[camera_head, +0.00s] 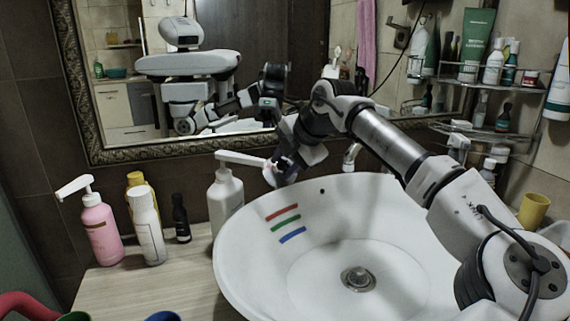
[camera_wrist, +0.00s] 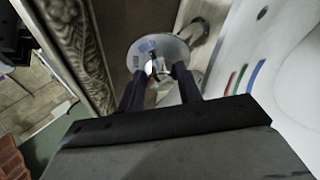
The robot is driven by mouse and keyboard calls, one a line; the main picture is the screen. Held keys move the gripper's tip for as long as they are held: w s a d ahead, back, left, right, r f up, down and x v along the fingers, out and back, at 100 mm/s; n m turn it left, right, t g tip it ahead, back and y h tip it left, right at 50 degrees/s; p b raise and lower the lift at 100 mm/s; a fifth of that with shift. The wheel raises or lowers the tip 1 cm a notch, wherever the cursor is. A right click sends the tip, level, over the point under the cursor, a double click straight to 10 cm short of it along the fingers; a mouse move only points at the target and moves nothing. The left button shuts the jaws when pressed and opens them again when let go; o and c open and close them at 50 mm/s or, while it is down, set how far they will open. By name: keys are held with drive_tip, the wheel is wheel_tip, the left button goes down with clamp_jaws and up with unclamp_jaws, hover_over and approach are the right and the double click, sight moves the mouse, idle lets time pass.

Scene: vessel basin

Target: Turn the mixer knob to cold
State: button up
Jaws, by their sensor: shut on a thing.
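The mixer knob (camera_head: 269,174) is a pale round piece behind the basin's back left rim, mostly hidden by my gripper (camera_head: 284,169) in the head view. In the wrist view the knob (camera_wrist: 144,50) is a round, shiny disc with a small blue mark. Both dark fingers of my gripper (camera_wrist: 160,80) reach to its near side and are shut on it, on either side of a shiny middle part. The exact contact is hard to see. A chrome spout (camera_head: 350,156) stands to the right, behind the basin rim.
The white basin (camera_head: 240,262) has red, green and blue stripes inside. A white pump bottle (camera_head: 226,196) stands close left of my gripper. A pink pump bottle (camera_head: 101,232) and several smaller bottles stand further left. A framed mirror (camera_head: 190,150) is behind; shelves (camera_head: 500,85) are at right.

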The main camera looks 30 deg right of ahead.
drive_tip(key=o, duration=1)
drive_tip(key=p+v, duration=0.6)
drive_tip(key=v, duration=0.7)
drive_tip(key=shift+s+r, duration=0.25)
drive_tip(key=shift+r, duration=0.1)
